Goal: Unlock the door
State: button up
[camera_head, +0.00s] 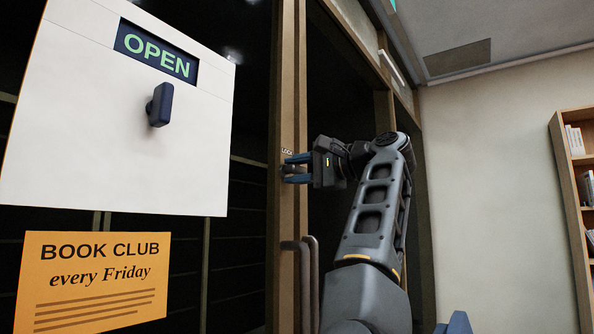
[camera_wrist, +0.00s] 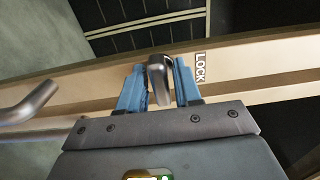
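The lock's grey metal thumb-turn (camera_wrist: 159,80) is on the door's wooden edge stile (camera_head: 287,90), beside a small LOCK label (camera_wrist: 200,67). The label also shows in the head view (camera_head: 287,151), just above my fingers. My gripper (camera_head: 297,169) is at the stile with its blue fingers pointing at it. In the wrist view my gripper (camera_wrist: 158,83) has one finger on each side of the thumb-turn. Narrow gaps seem to show beside it, so the fingers look open around it; contact is hard to tell. In the head view my fingers hide the thumb-turn.
A bent metal door handle (camera_head: 301,262) stands below the lock; it also shows in the wrist view (camera_wrist: 30,103). On the left are a white OPEN sign (camera_head: 90,130) with a dark knob (camera_head: 160,104) and an orange Book Club notice (camera_head: 95,285). A bookshelf (camera_head: 565,170) stands far right.

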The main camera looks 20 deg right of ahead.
grip_shut()
jog(key=shift+f+n, duration=0.1)
jog(key=shift+n, duration=0.2)
jog(key=n, duration=0.3)
jog(key=shift+d, duration=0.1)
jog(key=n, duration=0.5)
jog(key=shift+p, duration=0.4)
jog(key=n, duration=0.4)
jog(key=shift+n, duration=0.3)
jog(key=shift+n+p, duration=0.35)
jog(key=shift+n, duration=1.95)
